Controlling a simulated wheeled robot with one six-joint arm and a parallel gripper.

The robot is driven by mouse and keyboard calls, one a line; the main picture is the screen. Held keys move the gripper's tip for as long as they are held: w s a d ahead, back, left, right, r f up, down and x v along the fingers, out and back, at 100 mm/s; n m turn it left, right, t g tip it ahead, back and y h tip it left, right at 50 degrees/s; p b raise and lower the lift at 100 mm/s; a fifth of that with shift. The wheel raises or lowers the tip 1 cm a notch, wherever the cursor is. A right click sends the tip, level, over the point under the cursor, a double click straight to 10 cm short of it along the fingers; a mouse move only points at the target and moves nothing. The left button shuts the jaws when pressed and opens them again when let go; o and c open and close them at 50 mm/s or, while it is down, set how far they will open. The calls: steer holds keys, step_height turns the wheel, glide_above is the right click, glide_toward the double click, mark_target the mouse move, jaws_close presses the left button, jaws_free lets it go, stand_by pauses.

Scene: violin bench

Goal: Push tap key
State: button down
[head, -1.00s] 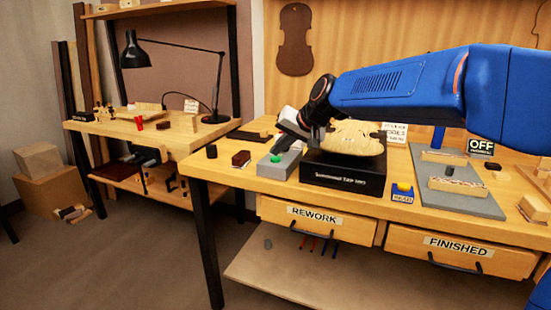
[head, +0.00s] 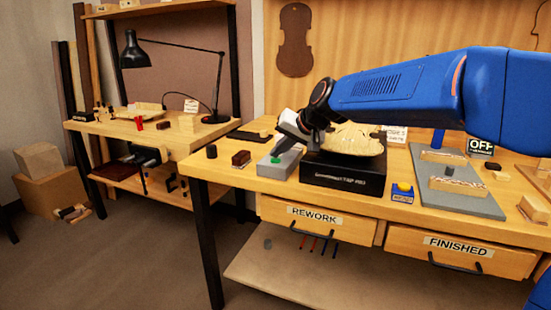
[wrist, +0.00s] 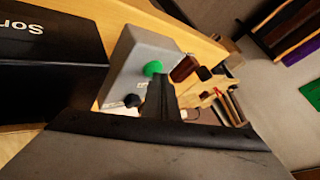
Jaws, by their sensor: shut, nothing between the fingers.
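A grey box (head: 267,170) with a round green button (head: 275,159) on its top stands near the front left of the bench; it looks like the tap key. My gripper (head: 281,152) is shut and empty, tilted down just above the button. I cannot tell whether it touches. In the wrist view the grey box (wrist: 133,62) and the green button (wrist: 153,69) show right beside the dark shut fingertips (wrist: 160,82). A small dark round part (wrist: 132,100) also shows near the box's lower end.
A black box (head: 345,176) with white lettering, carrying a pale carved wooden plate (head: 352,138), stands right of the grey box. A brown block (head: 241,158) and a dark round piece (head: 211,152) sit to the left. A grey mat (head: 465,203) lies farther right.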

stand_by(0.4)
steer(key=shift+r, duration=0.35)
step_height(320, 180, up, 6)
stand_by(0.9)
steer(key=h, duration=0.2)
glide_toward(279, 160)
steer(key=s+d, duration=0.3)
steer(key=d, duration=0.3)
steer(key=s+d+f+h, duration=0.1)
steer(key=s+d+f, duration=0.5)
steer(key=s+d, duration=0.35)
steer(key=s+d+f+h, duration=0.1)
steer(key=s+d+f, duration=0.3)
steer(key=s, duration=0.3)
steer(key=s+d+f+g+h, duration=0.1)
steer(key=s+d+f, duration=0.3)
steer(key=s+f, duration=0.2)
steer(key=s+d+f+h, duration=0.1)
steer(key=s+d+f, duration=0.3)
steer(key=s, duration=0.4)
steer(key=shift+s+f+g+h, duration=0.15)
steer(key=shift+f+g+h, duration=0.15)
steer(key=shift+f, duration=0.15)
